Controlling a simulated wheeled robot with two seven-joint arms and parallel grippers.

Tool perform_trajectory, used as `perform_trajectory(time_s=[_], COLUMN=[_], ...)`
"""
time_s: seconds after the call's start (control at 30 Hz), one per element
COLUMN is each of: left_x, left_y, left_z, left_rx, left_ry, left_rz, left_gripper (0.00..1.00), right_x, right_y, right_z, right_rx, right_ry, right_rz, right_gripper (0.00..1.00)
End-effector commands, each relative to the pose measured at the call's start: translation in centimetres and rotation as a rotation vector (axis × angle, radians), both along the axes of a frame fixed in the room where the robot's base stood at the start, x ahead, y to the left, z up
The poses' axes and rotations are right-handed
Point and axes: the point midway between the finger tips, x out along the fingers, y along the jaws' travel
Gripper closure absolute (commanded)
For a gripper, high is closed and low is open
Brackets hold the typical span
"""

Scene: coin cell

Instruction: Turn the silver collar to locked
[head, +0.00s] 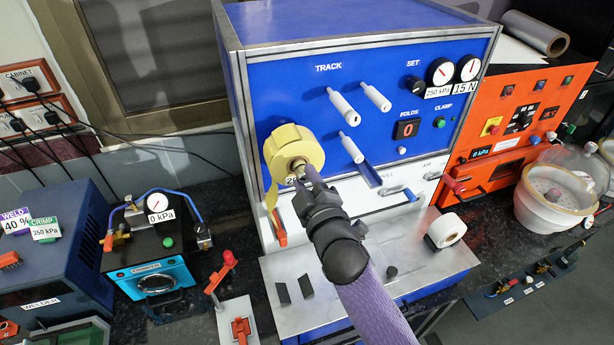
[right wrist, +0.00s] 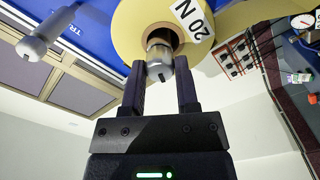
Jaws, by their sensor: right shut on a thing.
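The silver collar (head: 297,164) sits on the spindle at the centre of a yellow roll (head: 291,143) on the blue machine's front. My right gripper (head: 304,177) reaches up to it from below and partly covers it. In the right wrist view the collar (right wrist: 159,62) lies between the two dark fingers (right wrist: 160,82), and the gripper is shut on it. A dark slot shows on the collar's end. A white "20 N" label (right wrist: 190,20) is on the roll. I cannot read a locked mark. My left gripper is not in view.
White rollers (head: 342,107) stick out of the blue panel right of the roll. Below is a metal shelf (head: 340,307) with a white tape roll (head: 446,230) and small dark pieces. A blue-hosed device (head: 155,240) stands left, an orange machine (head: 520,110) right.

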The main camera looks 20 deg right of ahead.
Motion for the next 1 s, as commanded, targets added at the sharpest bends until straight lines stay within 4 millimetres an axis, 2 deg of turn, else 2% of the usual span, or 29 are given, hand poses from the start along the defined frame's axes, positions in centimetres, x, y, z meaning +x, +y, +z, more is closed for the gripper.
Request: perform_trajectory(time_s=[0.2, 0.5, 1.0], left_x=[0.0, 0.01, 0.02], left_y=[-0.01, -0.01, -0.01], left_z=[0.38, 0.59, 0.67], left_rx=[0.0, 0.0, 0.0], left_ry=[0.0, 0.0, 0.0], left_rz=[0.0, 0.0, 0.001], left_gripper=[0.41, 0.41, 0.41], right_x=[0.01, 0.01, 0.01], right_y=[0.05, 0.02, 0.04], right_z=[0.07, 0.0, -0.06], right_rx=[-0.177, -0.345, -0.425], right_ry=[-0.007, -0.012, -0.015], right_rz=[0.002, 0.001, 0.0], right_gripper=[1.0, 1.0, 1.0])
